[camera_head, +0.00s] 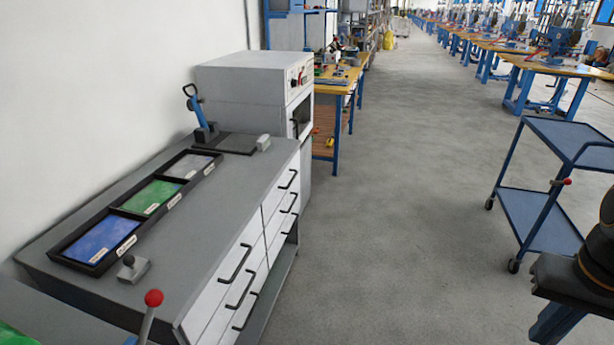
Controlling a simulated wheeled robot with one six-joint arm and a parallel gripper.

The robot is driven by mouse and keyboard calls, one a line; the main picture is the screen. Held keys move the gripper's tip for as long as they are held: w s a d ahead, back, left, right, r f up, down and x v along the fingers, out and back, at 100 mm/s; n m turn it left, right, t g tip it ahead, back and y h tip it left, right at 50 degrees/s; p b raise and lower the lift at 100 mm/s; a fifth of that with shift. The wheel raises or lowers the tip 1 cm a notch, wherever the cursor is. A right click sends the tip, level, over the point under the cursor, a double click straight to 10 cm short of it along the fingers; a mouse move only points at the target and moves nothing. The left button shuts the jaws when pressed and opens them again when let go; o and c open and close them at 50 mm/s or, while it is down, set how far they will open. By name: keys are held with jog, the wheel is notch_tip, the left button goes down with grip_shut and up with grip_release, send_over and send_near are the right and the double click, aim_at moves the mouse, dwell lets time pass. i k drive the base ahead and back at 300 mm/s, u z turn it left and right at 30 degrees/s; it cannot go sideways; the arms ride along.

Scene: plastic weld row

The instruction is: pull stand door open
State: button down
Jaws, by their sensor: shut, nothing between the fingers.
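A grey workbench stand (215,205) runs along the left wall. Its white front (215,300) faces the aisle and carries several black bar handles, one of them a near handle (236,263) and one a far handle (288,180). The front panels look closed. I cannot tell which panels are drawers and which are doors. My gripper is not visible. A dark part at the lower right edge looks like a piece of my arm.
Black trays (97,246) and a small joystick block (132,268) sit on the stand top. A grey-white oven-like cabinet (245,85) stands behind it. A red-knobbed lever (153,299) rises at lower left. A blue cart (545,215) stands right; the grey floor between is clear.

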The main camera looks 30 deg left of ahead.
aim_at(305, 151)
jog(key=u, duration=0.6)
jog(key=i, duration=1.35)
jog(key=u, duration=0.75)
jog(key=k, duration=0.6)
jog(key=z, duration=0.3)
jog(key=i, duration=1.05)
jog(key=u, duration=0.55)
